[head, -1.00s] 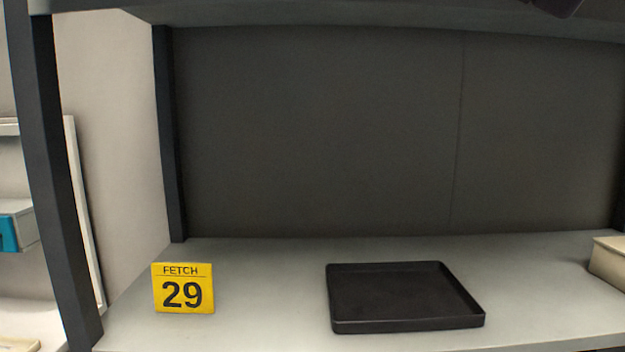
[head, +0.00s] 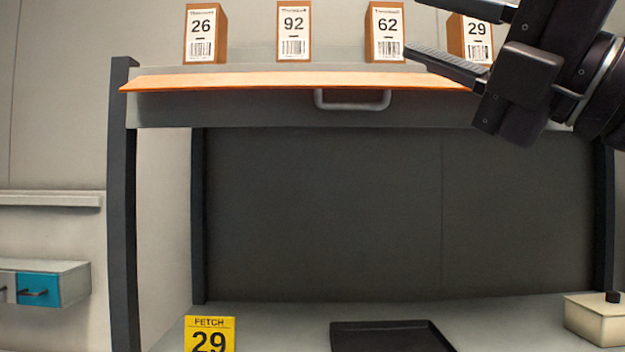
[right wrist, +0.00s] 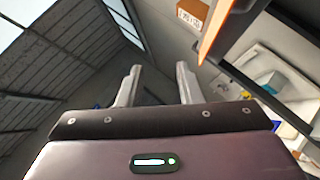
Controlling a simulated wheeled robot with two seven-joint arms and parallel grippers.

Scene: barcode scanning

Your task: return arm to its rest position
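My right gripper (head: 424,26) is at the upper right of the head view, in front of the upper shelf, with its fingers pointing left. Its two fingers are apart. The right wrist view shows the same gripper (right wrist: 156,74) open, with nothing held between the fingers. The box marked 29 (head: 477,28) stands on the upper shelf and is partly hidden behind this gripper. A yellow card reading FETCH 29 (head: 209,334) stands on the counter. My left gripper is not in view.
Boxes marked 26 (head: 203,35), 92 (head: 294,32) and 62 (head: 386,33) stand on the upper shelf (head: 250,82), which has a grey handle (head: 352,106) below. A black tray (head: 390,338) and a beige box (head: 598,318) are on the counter.

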